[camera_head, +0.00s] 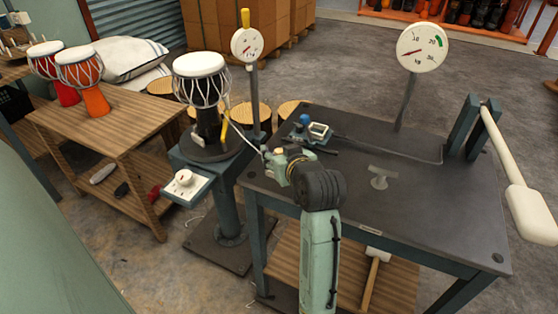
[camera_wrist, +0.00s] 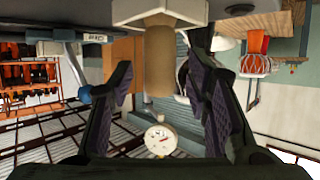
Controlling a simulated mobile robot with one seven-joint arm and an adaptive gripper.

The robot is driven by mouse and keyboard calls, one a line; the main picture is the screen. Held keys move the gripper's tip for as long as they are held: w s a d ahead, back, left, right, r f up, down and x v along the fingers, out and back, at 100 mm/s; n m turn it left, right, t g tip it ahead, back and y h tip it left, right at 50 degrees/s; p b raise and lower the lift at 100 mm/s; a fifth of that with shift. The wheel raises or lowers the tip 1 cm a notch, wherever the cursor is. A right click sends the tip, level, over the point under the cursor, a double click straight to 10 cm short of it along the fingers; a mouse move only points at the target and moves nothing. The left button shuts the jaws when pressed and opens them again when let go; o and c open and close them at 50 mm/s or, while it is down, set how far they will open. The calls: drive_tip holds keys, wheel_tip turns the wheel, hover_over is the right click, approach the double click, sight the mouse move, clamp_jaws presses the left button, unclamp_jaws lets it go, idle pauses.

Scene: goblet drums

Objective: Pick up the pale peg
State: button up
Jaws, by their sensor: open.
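A pale tan cylinder, which looks like the pale peg (camera_wrist: 158,50), is in the wrist view, where the surroundings appear upside down. Its wider whitish base (camera_wrist: 160,12) is at the top of that picture. My gripper (camera_wrist: 157,82) is open, with one dark finger on each side of the peg and a visible gap to both. I cannot tell how deep the peg sits between the fingers. In the head view my gripper (camera_head: 274,160) is over the left edge of the dark bench (camera_head: 440,190). The peg is not clear there and seems hidden by my gripper.
A blue-knobbed display box (camera_head: 318,131) sits just behind my gripper. A goblet drum (camera_head: 200,75) stands on a pedestal to the left, beside a small dial gauge (camera_head: 247,44). The bench middle is mostly clear.

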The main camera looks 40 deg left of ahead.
drive_tip(key=shift+c, duration=0.5)
clamp_jaws()
